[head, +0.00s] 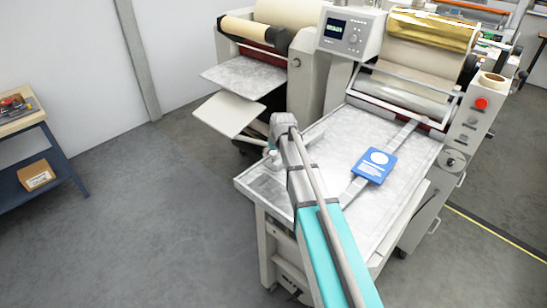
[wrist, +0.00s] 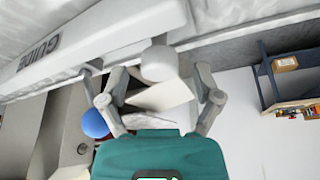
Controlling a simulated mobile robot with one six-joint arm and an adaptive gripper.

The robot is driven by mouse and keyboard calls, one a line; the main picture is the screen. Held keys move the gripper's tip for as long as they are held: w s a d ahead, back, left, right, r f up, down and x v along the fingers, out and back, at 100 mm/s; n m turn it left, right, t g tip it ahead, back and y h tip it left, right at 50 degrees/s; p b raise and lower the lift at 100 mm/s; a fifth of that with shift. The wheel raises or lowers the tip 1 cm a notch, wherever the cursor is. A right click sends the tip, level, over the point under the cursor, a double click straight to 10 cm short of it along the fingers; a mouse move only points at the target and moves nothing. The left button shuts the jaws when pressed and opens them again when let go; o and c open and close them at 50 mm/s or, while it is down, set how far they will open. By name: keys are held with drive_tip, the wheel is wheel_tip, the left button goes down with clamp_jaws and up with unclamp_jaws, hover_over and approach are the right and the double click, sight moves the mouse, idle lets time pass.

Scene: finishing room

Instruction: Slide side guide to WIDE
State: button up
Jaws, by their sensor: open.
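The side guide is a pale bar marked GUIDE (wrist: 95,42), crossing the upper left of the wrist view. A rounded white knob (wrist: 158,63) stands out from its near edge. My gripper (wrist: 150,80) is open, with one finger on each side of the knob; I cannot tell whether either finger touches it. In the head view my gripper (head: 272,160) is at the left side of the machine's metal bed (head: 325,150). My arm hides part of the bed there, and the guide shows only as a pale strip (head: 314,134). No WIDE mark is readable.
A blue booklet (head: 374,165) lies on the bed, right of my arm. A control box with a display (head: 350,32) and a gold roll (head: 430,30) are at the back. A second machine's tray (head: 229,113) is close behind my gripper. Open floor (head: 140,220) lies left.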

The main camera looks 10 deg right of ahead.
drive_tip(key=shift+w+f, duration=0.15)
drive_tip(key=shift+f, duration=0.25)
clamp_jaws()
idle(0.4)
